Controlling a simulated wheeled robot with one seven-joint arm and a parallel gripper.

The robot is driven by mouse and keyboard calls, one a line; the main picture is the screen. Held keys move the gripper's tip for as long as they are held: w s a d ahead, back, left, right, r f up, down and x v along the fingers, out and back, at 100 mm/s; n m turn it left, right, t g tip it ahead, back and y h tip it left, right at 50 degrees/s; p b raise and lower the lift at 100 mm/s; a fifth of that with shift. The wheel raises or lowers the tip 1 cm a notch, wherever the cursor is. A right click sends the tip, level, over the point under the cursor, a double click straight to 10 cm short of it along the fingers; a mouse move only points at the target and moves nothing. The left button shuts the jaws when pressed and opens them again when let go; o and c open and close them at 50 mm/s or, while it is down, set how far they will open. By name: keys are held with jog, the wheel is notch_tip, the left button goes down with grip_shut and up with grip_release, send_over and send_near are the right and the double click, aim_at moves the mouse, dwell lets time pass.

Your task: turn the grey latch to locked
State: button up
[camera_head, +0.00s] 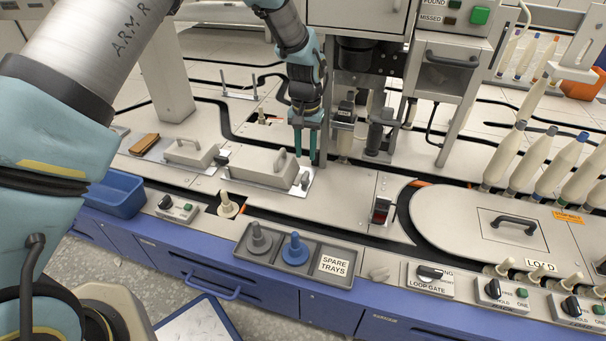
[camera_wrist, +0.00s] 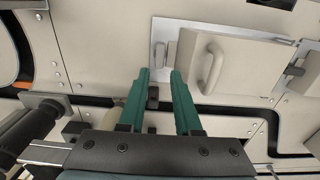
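The grey latch (camera_head: 304,180) is a small lever on the plate at the right end of a beige box cover (camera_head: 262,164) with a loop handle. In the wrist view the latch (camera_wrist: 160,54) stands just beyond the fingertips, in line with the gap between them. My gripper (camera_head: 306,156) points down above the plate, close behind the latch in the head view. Its two teal fingers (camera_wrist: 160,74) are apart with nothing held between them. I cannot tell whether a fingertip touches the latch. No lock marking is readable beside it.
The cover's handle (camera_wrist: 211,68) stands up right beside one finger. A machine column with black fittings (camera_head: 380,125) rises to the right of my gripper. A spare-tray holder (camera_head: 328,280) with grey and blue pegs lies in front. A smaller handled cover (camera_head: 188,152) is at left.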

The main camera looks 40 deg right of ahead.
aim_at(305, 175)
notch_tip(305, 175, down, 8)
jog(key=shift+r+b, duration=0.1)
jog(key=shift+b, duration=0.85)
grip_shut()
